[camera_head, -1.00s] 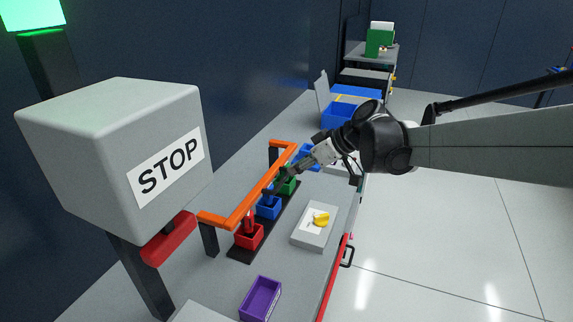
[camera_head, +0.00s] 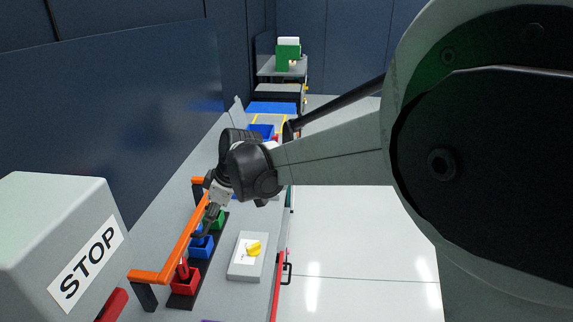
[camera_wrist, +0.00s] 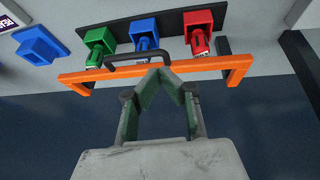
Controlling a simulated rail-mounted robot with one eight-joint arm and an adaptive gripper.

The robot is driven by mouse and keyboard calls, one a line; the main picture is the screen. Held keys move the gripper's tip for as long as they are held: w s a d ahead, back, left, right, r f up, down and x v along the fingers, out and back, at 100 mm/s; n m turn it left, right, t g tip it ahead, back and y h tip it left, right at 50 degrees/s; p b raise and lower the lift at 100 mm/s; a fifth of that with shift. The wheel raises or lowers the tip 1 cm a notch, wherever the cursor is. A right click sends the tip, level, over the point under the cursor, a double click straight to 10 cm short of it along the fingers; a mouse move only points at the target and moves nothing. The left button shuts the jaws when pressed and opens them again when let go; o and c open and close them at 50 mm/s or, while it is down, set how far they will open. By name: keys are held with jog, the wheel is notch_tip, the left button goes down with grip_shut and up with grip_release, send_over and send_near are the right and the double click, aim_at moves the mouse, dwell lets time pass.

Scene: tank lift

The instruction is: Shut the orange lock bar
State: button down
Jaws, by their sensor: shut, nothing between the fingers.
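The orange lock bar (camera_head: 186,238) is a long straight bar with short end arms on dark posts (camera_head: 143,296). It runs beside a row of red (camera_head: 185,282), blue (camera_head: 201,246) and green (camera_head: 215,222) holders. In the wrist view the bar (camera_wrist: 210,66) crosses the picture, with a dark handle (camera_wrist: 138,57) alongside its middle. My gripper (camera_wrist: 161,70) is shut and empty, its fingertips meeting at the bar's middle in that view. I cannot tell whether they touch it. In the head view my gripper (camera_head: 205,226) is close to the bar, partly hidden by my wrist.
The STOP box (camera_head: 60,235) is at the lower left. Blue bins (camera_head: 262,131) stand farther along the bench. A loose blue block (camera_wrist: 38,45) lies beside the row. Open floor lies right of the bench.

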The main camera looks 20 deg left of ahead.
aim_at(204, 233)
jog(key=p+x, duration=0.1)
jog(key=x, duration=0.5)
jog(key=shift+a+f, duration=0.15)
jog(key=shift+f, duration=0.15)
jog(key=shift+f+b, duration=0.8)
jog(key=shift+b, duration=0.3)
